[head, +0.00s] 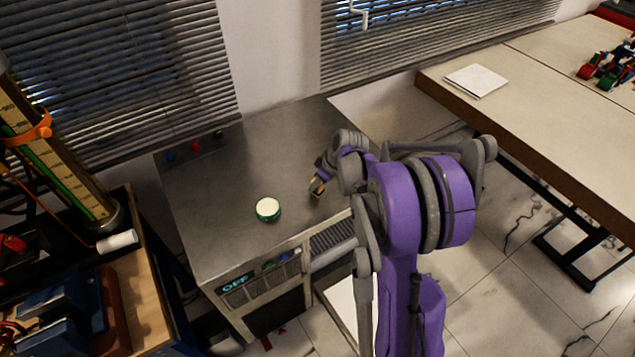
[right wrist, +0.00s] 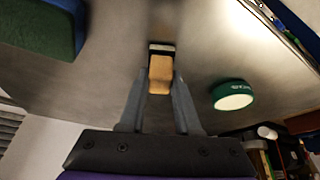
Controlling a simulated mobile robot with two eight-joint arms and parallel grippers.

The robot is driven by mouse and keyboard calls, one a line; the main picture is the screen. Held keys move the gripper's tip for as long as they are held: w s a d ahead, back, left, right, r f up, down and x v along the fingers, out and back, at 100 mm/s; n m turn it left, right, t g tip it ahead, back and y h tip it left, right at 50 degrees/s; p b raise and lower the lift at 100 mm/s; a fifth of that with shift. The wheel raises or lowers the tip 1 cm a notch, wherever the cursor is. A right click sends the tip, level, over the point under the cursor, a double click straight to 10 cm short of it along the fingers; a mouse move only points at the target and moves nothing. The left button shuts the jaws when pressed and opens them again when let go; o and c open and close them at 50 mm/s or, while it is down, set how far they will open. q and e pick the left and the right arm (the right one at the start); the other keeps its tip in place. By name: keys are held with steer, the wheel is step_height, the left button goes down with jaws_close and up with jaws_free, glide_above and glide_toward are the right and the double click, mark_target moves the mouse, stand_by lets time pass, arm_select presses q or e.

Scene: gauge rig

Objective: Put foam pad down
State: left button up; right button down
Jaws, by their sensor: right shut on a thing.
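My right gripper (head: 317,188) is low over the grey metal bench top, right of a round green tin with a pale top (head: 267,209). In the right wrist view the two fingers of my right gripper (right wrist: 158,88) are shut on a small tan block with a dark end, which looks like the foam pad (right wrist: 160,72). In the head view only a small tan bit of the pad shows at the fingertips. I cannot tell whether it touches the bench. My left gripper is not in view.
The metal bench (head: 222,190) has free room around the tin and behind it. A blue and green block (right wrist: 42,30) shows at upper left in the right wrist view. A table (head: 540,100) with a white pad of paper (head: 476,80) stands at the right.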

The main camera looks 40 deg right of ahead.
steer(key=c, duration=0.6)
jaws_free()
steer(key=shift+f, duration=0.15)
steer(key=shift+r, duration=0.25)
steer(key=v, duration=1.1)
steer(key=s+a+f+m, duration=0.1)
steer(key=s+a, duration=0.6)
steer(key=a, duration=0.4)
steer(key=s+a+m+t+h, duration=0.1)
steer(key=s+a+m, duration=0.1)
steer(key=s+a, duration=0.6)
steer(key=a, duration=0.4)
steer(key=shift+s+f+p, duration=0.3)
steer(key=shift+f+p, duration=0.05)
steer(key=shift+f, duration=0.05)
